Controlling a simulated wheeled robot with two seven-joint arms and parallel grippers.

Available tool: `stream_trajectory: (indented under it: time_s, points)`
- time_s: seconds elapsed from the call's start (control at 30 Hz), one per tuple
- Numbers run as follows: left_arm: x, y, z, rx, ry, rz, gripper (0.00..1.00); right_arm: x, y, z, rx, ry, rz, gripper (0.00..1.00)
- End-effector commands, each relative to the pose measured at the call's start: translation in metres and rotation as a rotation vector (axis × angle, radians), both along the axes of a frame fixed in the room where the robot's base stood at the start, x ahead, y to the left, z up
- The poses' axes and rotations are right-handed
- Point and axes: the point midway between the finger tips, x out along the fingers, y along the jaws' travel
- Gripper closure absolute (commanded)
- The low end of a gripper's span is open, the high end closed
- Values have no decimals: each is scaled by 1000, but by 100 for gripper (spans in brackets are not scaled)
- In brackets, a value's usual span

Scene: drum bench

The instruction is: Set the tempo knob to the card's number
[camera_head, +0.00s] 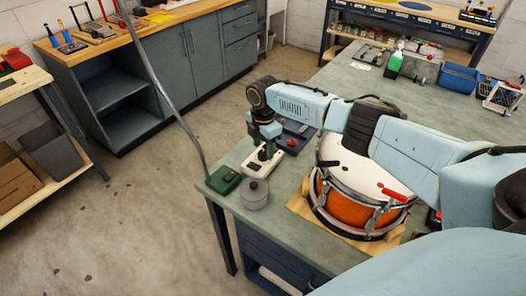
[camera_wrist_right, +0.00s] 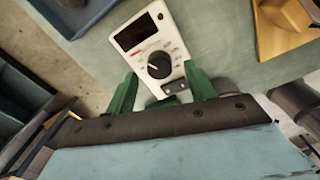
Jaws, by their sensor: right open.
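A white box (camera_head: 261,163) stands near the bench's left edge in the head view. In the right wrist view the box (camera_wrist_right: 152,42) shows a dark display (camera_wrist_right: 136,32) and a black round knob (camera_wrist_right: 159,65) with a pale pointer line. The marks around the knob are too small to read. My right gripper (camera_head: 266,150) points down over the box, and its arm reaches in from the right. Its green fingers (camera_wrist_right: 162,92) are open, one on each side of the box's lower part, with nothing gripped. I cannot make out the card. My left gripper is not in view.
A green case (camera_head: 224,181) and a grey lidded pot (camera_head: 254,196) stand close in front of the box. A dark tray (camera_head: 300,128) with a red item is behind it. An orange drum (camera_head: 350,207) stands to the right, under my right arm.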

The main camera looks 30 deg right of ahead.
Motion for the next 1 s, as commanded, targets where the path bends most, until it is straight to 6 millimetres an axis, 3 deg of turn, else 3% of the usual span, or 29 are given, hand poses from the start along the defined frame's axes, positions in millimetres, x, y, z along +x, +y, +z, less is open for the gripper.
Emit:
stream_trajectory:
  time_s: [0.2, 0.53, 0.87, 1.0]
  points:
    - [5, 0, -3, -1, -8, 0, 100, 0, 0, -21, 1, 0, -1, 46]
    - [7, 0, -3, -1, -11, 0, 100, 0, 0, -23, 1, -1, 0, 47]
    - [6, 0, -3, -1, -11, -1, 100, 0, 0, -23, 1, 0, 0, 90]
    - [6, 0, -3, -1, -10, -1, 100, 0, 0, -23, 1, 0, -5, 91]
